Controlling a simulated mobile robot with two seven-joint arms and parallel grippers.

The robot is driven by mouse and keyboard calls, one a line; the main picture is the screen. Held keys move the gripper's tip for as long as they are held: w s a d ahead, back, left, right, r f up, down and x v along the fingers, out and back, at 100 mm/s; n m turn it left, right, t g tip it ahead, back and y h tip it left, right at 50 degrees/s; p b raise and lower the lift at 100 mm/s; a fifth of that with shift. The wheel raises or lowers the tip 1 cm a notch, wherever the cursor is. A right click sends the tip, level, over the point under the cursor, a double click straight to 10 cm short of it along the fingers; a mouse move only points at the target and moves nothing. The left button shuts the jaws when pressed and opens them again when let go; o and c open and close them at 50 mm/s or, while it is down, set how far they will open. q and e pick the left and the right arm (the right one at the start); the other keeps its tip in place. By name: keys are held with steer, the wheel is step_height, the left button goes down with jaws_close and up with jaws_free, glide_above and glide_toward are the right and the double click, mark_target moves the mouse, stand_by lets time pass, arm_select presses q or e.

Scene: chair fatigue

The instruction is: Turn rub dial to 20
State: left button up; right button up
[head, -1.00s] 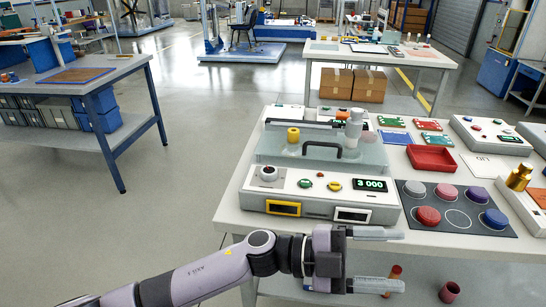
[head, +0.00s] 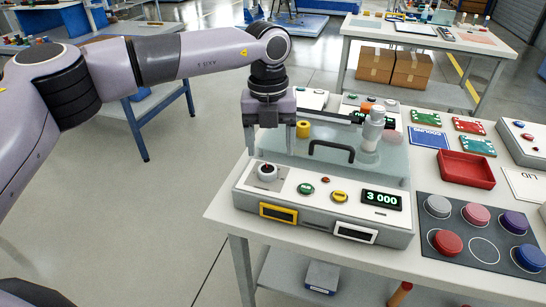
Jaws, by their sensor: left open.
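The tester (head: 320,215) is a grey and white box near the left edge of the table. The panel's display (head: 381,199) reads 3 000. My left gripper (head: 270,147) points down just above and behind the knob in the picture. It is open, its fingers apart, with nothing visible between them. Contact with the knob is not visible. The dial's markings are too small to read. My right gripper is not in view.
A clear cover with a dark handle (head: 331,150), a yellow cylinder (head: 303,129) and an upright grey column (head: 372,130) stand behind the panel. Green (head: 306,188) and yellow buttons lie right of the knob. A red tray (head: 466,170) and coloured discs lie farther right.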

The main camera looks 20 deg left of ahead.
mark_target(267, 169)
arm_select(q)
steer(key=shift+w+a+r, duration=0.25)
steer(key=shift+a, duration=0.2)
steer(key=shift+f, duration=0.25)
step_height(267, 169, down, 6)
steer(key=shift+f+p, duration=0.25)
steer(key=shift+p, duration=0.4)
steer(key=c, duration=1.1)
